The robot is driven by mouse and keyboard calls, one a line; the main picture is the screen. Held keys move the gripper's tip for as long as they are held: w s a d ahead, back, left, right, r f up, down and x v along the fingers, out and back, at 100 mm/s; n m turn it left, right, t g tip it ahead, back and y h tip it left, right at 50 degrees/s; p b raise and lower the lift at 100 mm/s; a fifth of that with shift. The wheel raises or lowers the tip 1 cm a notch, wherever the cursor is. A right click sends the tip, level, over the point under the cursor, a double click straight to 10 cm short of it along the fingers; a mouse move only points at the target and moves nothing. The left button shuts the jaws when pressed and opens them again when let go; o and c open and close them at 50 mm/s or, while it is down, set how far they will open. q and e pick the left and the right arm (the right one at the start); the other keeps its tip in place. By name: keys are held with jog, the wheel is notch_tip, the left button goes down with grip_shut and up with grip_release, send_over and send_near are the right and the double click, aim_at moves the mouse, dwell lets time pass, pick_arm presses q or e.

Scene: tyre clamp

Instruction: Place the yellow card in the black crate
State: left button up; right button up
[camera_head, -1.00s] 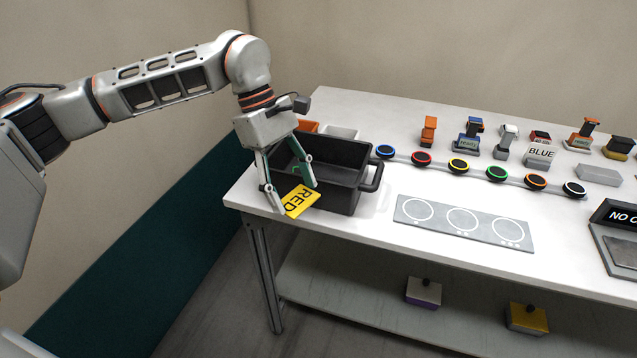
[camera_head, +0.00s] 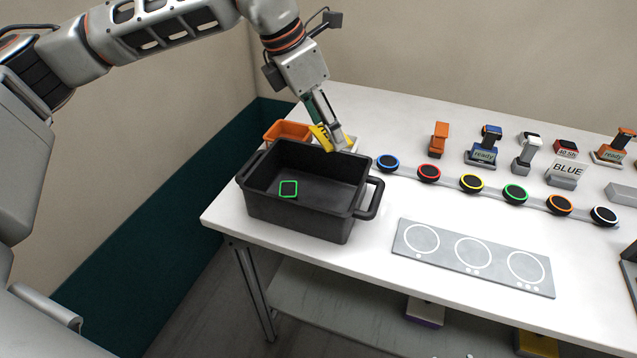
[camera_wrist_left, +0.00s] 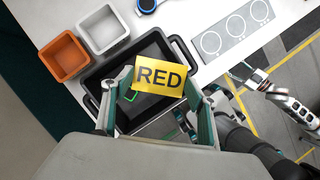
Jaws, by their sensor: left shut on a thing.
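The yellow card (camera_head: 323,138), which bears the word RED, is between the fingers of my left gripper (camera_head: 330,131). The gripper is shut on it. In the head view the card is raised above the far wall of the black crate (camera_head: 298,227), tilted and seen nearly edge-on. In the left wrist view the card (camera_wrist_left: 160,77) faces the camera and covers part of the crate (camera_wrist_left: 178,46). A dark square piece with a green rim (camera_head: 288,189) lies inside the crate.
An orange bin (camera_head: 285,131) and a white bin (camera_head: 347,145) stand behind the crate. A row of coloured-ring discs (camera_head: 471,183) runs to the right. A grey plate with three circles (camera_head: 472,258) lies at the front. The crate's handle (camera_head: 372,199) sticks out right.

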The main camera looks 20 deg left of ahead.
pick_arm(q)
jog(key=shift+w, duration=0.25)
notch_tip(320, 180, down, 6)
jog(key=p, duration=0.1)
send_over(330, 206)
jog(key=a, duration=0.1)
jog(key=f, duration=0.6)
jog(key=s+f, duration=0.1)
jog(key=f, duration=0.2)
jog(key=shift+f, duration=0.2)
notch_tip(330, 206, down, 4)
jog(key=shift+f+p, duration=0.15)
jog(key=shift+p, duration=0.2)
pick_arm(e)
jog(key=shift+s+r+g, duration=0.25)
jog(key=shift+s+g, duration=0.05)
jog(key=shift+s, duration=0.25)
pick_arm(q)
jog(key=shift+f, duration=0.15)
pick_arm(e)
jog(key=shift+f, duration=0.15)
pick_arm(q)
jog(key=o, duration=0.9)
